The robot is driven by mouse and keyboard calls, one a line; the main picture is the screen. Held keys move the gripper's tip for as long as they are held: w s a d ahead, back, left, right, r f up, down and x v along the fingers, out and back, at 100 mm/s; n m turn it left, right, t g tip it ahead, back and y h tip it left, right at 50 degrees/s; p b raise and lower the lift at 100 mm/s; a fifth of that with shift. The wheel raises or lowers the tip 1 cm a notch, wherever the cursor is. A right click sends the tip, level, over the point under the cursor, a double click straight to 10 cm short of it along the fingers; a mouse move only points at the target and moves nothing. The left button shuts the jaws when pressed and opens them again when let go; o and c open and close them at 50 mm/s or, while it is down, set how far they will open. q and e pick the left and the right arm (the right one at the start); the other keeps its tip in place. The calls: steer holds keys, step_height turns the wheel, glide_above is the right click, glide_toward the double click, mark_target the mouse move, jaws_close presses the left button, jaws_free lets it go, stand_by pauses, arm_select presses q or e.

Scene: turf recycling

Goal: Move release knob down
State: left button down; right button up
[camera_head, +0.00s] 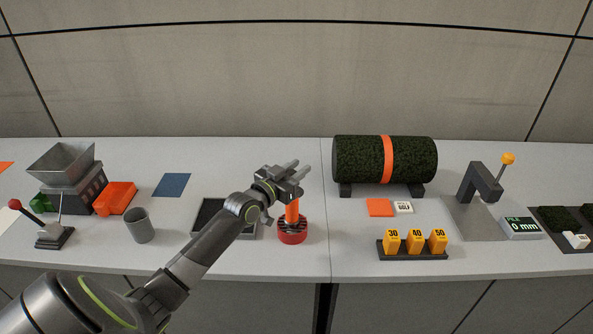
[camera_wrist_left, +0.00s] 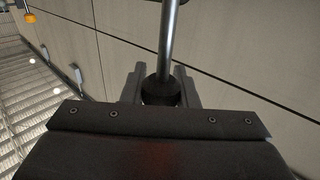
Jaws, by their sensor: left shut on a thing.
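A yellow-orange ball knob (camera_head: 508,158) tops the raised lever of a grey press (camera_head: 480,184) at the right. A red ball knob (camera_head: 14,203) tops a small lever at the far left. No label shows which is the release knob. My left gripper (camera_head: 296,170) is over the table's middle, far from both. Directly below it stand an orange upright piece (camera_head: 292,212) and a red round base (camera_head: 292,230). In the left wrist view its fingers close around a black collar (camera_wrist_left: 161,90) on a grey rod (camera_wrist_left: 169,45). The right gripper is not in view.
A turf roll (camera_head: 360,160) with an orange band rests behind, right of my gripper. A rack of orange blocks (camera_head: 412,255) stands at the front right. A dark tray (camera_head: 208,214), a grey cup (camera_head: 139,226) and a hopper machine (camera_head: 66,165) are to the left.

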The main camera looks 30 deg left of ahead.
arm_select(q)
steer(key=shift+s+f, duration=0.15)
steer(key=shift+f, duration=0.35)
steer(key=c, duration=1.5)
jaws_free()
steer(key=o, duration=0.4)
steer(key=shift+w, duration=0.2)
steer(key=shift+s, duration=0.15)
